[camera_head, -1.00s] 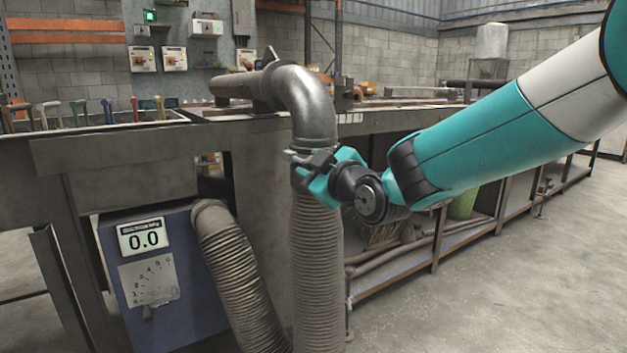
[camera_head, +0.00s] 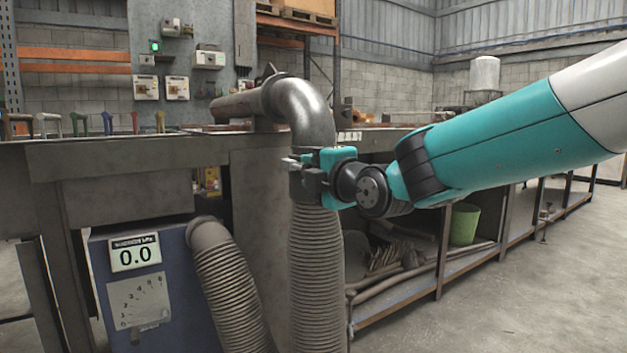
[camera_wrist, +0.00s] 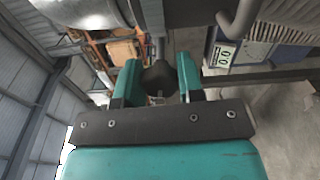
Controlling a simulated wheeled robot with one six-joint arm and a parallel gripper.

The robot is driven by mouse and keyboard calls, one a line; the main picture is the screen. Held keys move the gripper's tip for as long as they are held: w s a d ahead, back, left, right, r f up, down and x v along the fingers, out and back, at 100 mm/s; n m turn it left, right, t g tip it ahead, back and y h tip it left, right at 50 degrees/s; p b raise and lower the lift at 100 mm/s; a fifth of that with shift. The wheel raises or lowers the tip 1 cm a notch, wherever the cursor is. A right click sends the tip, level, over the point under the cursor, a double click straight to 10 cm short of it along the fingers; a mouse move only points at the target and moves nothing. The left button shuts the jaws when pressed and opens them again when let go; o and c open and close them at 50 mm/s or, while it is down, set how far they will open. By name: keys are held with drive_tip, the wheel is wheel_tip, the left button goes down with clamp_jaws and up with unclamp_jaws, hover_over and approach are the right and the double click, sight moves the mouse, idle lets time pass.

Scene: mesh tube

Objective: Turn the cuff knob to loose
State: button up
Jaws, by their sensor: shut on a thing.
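The metal elbow pipe (camera_head: 312,112) bends down into a ribbed hose (camera_head: 316,265), with a dark cuff at the joint. My gripper (camera_head: 308,165) is at the cuff, just below the elbow. In the wrist view my gripper's two teal fingers (camera_wrist: 160,80) are shut on a dark knob (camera_wrist: 158,76) between them. In the head view the gripper hides the knob and most of the cuff, so the knob's marking cannot be read.
A blue box (camera_head: 165,290) with a 0.0 display (camera_head: 135,253) and a dial stands at lower left, with a second ribbed hose (camera_head: 232,285) from it. A workbench (camera_head: 110,160) runs behind. A green bin (camera_head: 463,224) sits on the lower shelf. The floor at right is clear.

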drive_tip(key=shift+n+b, duration=0.45)
drive_tip(key=shift+n, duration=0.65)
drive_tip(key=shift+r, duration=0.1)
drive_tip(key=o, duration=0.9)
drive_tip(key=p+v, duration=0.2)
drive_tip(key=v, duration=1.5)
drive_tip(key=shift+s+d, duration=0.15)
drive_tip(key=shift+d, duration=0.05)
